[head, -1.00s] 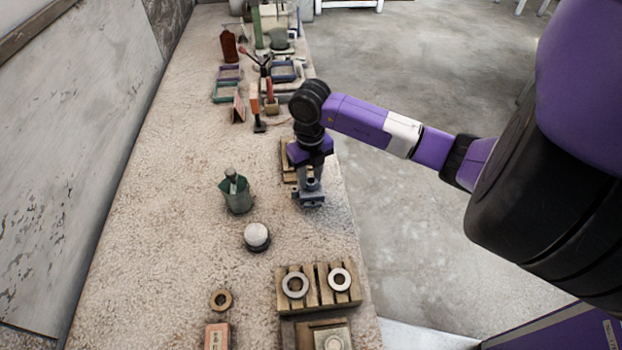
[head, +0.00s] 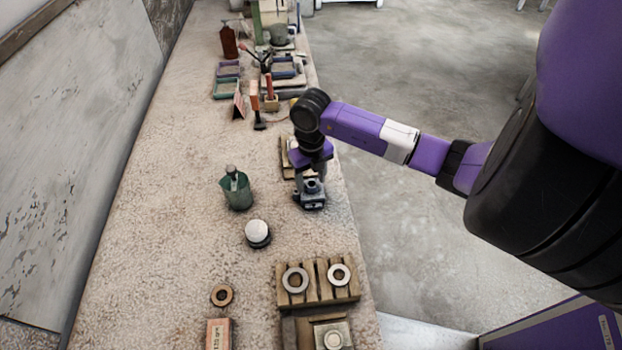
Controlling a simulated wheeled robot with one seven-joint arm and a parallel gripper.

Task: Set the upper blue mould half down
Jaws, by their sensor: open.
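A wooden rack (head: 318,283) with two pale rings stands in front. A white plaster sphere (head: 257,231) sits on a dark base, with a green jug (head: 237,190) behind it. Tools and trays (head: 228,70) crowd the back. The bench's left middle is clear.

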